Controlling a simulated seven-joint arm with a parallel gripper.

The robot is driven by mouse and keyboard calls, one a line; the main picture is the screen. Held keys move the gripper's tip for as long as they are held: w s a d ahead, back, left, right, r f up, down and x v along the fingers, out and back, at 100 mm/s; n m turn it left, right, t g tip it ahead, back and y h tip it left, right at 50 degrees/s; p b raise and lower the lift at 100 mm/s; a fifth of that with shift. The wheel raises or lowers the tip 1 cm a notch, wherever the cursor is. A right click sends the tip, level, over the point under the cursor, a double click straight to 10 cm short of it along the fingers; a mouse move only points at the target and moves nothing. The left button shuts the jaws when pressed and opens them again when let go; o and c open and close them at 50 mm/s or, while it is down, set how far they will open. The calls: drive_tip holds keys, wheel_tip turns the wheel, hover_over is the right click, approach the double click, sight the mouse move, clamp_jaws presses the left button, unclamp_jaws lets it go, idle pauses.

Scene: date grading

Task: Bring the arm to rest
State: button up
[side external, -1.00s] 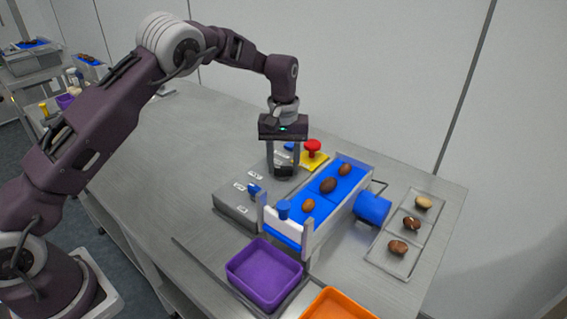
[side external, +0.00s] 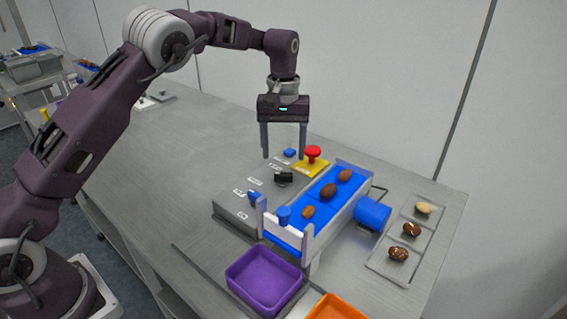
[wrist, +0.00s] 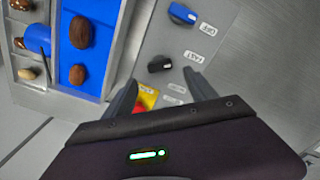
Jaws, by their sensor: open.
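My gripper (side external: 284,155) is open and empty. It hangs above the grey control box (side external: 235,208), apart from it. A black knob (side external: 284,177) on the box sits below and a little in front of the fingers. In the wrist view the two fingers (wrist: 165,95) point at the box, with the black knob (wrist: 160,64) and a blue knob (wrist: 182,14) beyond them. The red mushroom button (side external: 312,152) on its yellow base stands right of the fingers, and my fingers and palm partly hide it in the wrist view.
A blue conveyor (side external: 318,205) with several dates runs right of the box. A clear tray (side external: 388,268) with three sample dates lies farther right. A purple bin (side external: 264,278) and an orange bin (side external: 335,308) stand in front.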

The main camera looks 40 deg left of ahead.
drive_tip(key=shift+r, duration=0.5)
drive_tip(key=s+r+m+t+h, duration=0.1)
drive_tip(key=s+r+m+t, duration=0.2)
drive_tip(key=s+r, duration=1.35)
drive_tip(key=s+f+m+t, duration=0.1)
drive_tip(key=s+f+m, duration=0.1)
drive_tip(key=s, duration=0.8)
drive_tip(key=s+f+m+t+y, duration=0.1)
drive_tip(key=s+f+m, duration=0.1)
drive_tip(key=s, duration=0.8)
drive_tip(key=shift+s+f+t, duration=0.15)
drive_tip(key=shift+f+t, duration=0.15)
drive_tip(key=shift+f, duration=0.15)
drive_tip(key=shift+d, duration=0.1)
drive_tip(key=shift+c, duration=0.4)
